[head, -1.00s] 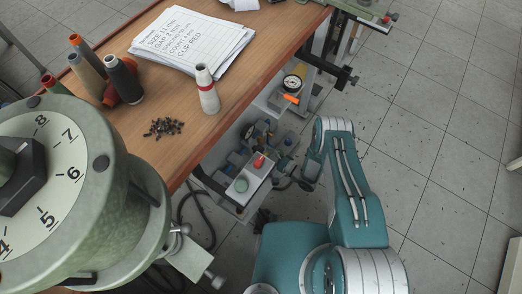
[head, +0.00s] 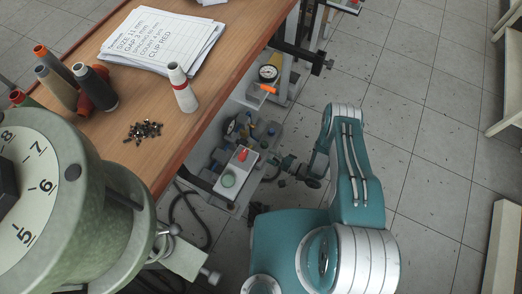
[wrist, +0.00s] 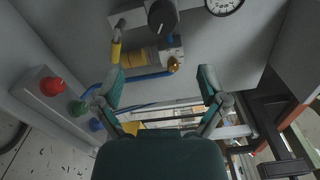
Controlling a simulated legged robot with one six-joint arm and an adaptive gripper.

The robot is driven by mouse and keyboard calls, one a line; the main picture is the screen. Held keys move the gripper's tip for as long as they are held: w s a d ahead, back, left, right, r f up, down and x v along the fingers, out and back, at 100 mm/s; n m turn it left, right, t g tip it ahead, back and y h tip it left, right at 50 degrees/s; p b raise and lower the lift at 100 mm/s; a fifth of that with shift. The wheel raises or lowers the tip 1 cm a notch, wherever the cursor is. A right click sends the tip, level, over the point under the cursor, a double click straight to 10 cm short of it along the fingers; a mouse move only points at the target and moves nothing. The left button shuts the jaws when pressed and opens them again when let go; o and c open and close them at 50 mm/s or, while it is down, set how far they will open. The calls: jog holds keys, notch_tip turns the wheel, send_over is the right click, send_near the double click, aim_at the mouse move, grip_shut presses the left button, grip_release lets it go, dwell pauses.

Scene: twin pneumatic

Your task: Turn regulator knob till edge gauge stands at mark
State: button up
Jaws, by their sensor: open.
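In the wrist view a dark round knob (wrist: 162,17) with a white line stands on the grey panel, ahead of my gripper (wrist: 161,86). My gripper is open and empty, its teal fingers wide apart and clear of the knob. A white dial gauge (wrist: 223,3) is cut off at the top edge; its needle is too small to read. In the head view a round gauge (head: 268,73) sits beyond the bench end above an orange piece (head: 268,88). A second dial (head: 230,127) shows under the bench. I cannot tell which is the edge gauge or see its mark.
A box with a red button (wrist: 52,86) and a green button (wrist: 77,108) lies left of my fingers. A yellow-sleeved lever (wrist: 116,43) and a brass fitting (wrist: 173,64) are close ahead. The wooden bench (head: 185,125) overhangs; floor to the right is open.

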aim_at(246, 145)
jog(key=w+a+n, duration=0.1)
jog(key=a+n, duration=0.2)
jog(key=n, duration=0.2)
jog(key=w+a+n, duration=0.1)
jog(key=a+n, duration=0.3)
jog(key=n, duration=0.1)
jog(key=w+a+n, duration=0.2)
jog(key=a+n, duration=0.2)
jog(key=n, duration=0.2)
jog(key=shift+r, duration=0.3)
jog(key=shift+d, duration=0.1)
jog(key=c, duration=1.1)
